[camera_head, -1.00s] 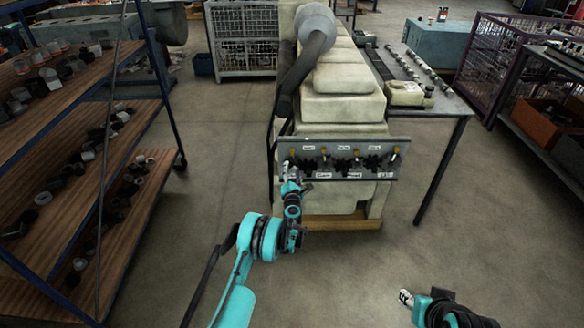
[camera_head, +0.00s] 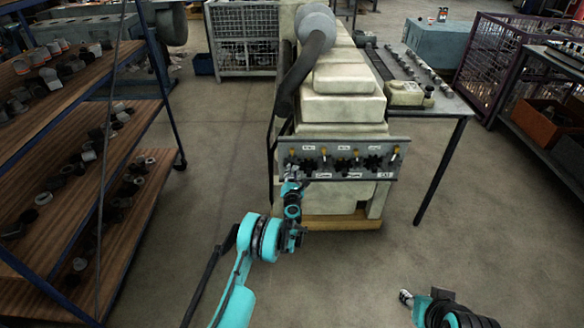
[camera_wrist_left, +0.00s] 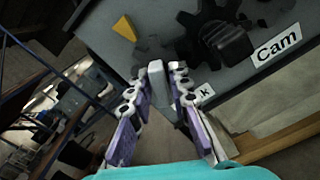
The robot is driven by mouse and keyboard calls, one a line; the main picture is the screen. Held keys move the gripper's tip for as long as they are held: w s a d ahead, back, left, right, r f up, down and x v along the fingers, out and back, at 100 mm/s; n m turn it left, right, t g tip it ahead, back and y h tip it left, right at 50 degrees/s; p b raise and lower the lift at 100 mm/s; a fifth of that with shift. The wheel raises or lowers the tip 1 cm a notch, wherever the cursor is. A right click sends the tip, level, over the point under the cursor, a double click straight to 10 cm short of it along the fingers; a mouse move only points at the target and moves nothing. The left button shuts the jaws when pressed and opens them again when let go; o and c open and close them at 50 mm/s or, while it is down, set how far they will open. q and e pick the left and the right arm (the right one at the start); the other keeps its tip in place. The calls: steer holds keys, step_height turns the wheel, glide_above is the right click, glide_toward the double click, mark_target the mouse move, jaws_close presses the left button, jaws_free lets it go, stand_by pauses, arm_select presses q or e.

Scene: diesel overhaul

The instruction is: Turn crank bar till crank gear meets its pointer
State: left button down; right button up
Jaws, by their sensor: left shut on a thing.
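A grey panel (camera_head: 340,177) on the engine's front carries a row of dark gears with yellow pointers above them. The crank gear (camera_head: 291,163) is the leftmost, mostly hidden behind my left gripper (camera_head: 290,182). In the left wrist view my left gripper (camera_wrist_left: 158,88) is shut on the grey crank bar (camera_wrist_left: 156,72), its fingers on both sides. A yellow pointer (camera_wrist_left: 124,28) shows above and left of the bar. Whether the crank gear's mark lines up with it I cannot tell. My right gripper (camera_head: 405,298) is low at right, away from the panel; its opening is unclear.
The cam gear (camera_wrist_left: 215,35) sits close right of my left gripper, above a "Cam" label (camera_wrist_left: 277,47). A parts shelf (camera_head: 130,130) stands at left. A workbench (camera_head: 440,105) stands right of the engine. The floor in front is clear.

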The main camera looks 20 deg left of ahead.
arm_select(q)
steer(key=shift+n, duration=0.3)
steer(key=n, duration=0.3)
steer(key=shift+n, duration=0.3)
steer(key=n, duration=0.3)
steer(key=shift+n, duration=0.3)
steer(key=n, duration=0.3)
steer(key=shift+n, duration=0.3)
